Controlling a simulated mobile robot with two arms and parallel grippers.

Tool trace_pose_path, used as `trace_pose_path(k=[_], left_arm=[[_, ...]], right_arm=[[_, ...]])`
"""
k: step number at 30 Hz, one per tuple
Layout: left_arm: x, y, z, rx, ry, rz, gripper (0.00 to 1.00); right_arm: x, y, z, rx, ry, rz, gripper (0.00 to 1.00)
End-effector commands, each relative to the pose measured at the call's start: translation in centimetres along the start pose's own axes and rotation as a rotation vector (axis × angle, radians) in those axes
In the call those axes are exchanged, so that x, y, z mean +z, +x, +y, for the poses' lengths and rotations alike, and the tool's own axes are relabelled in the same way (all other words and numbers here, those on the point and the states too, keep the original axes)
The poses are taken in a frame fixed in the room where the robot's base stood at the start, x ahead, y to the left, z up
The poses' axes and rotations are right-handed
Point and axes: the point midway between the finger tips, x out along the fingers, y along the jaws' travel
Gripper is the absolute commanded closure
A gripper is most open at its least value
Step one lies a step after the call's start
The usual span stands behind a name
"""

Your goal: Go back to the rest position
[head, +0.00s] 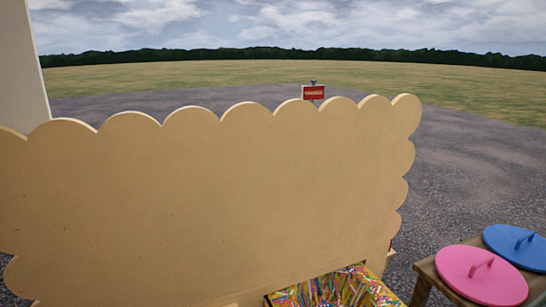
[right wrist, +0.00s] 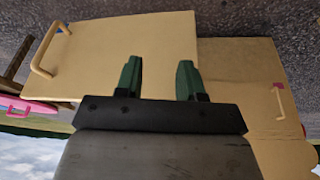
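My right gripper (right wrist: 158,68) shows in the right wrist view with its two green fingers apart. It is open, and nothing is between the fingers. Behind it are flat tan wooden panels (right wrist: 150,35); I cannot tell how far they are from the fingertips. Neither gripper shows in the head view, and my left gripper is out of sight.
A large scalloped wooden board (head: 210,200) fills the head view's middle. A box with colourful strips (head: 340,287) stands at its lower right. A pink lid (head: 470,280) and a blue lid (head: 510,252) lie on a wooden table at right. A red sign (head: 313,92) stands beyond.

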Motion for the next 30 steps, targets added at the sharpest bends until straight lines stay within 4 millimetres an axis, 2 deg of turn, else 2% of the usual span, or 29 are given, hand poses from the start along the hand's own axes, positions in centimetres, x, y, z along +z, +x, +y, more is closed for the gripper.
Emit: trace_pose_path(k=[1, 10, 17, 24, 30], left_arm=[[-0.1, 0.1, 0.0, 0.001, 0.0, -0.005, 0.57], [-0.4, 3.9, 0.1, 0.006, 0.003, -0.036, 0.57], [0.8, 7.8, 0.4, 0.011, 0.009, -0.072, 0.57], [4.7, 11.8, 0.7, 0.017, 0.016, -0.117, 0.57], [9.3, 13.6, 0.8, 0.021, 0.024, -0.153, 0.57]], right_arm=[[-0.1, -0.1, -0.1, -0.001, 0.0, -0.012, 0.62], [-0.3, 3.8, -0.2, -0.006, -0.003, -0.04, 0.62], [0.9, 7.7, -0.4, -0.012, -0.009, -0.077, 0.62], [4.7, 11.8, -0.7, -0.018, -0.016, -0.12, 0.62], [9.4, 13.5, -0.9, -0.022, -0.024, -0.157, 0.62]])
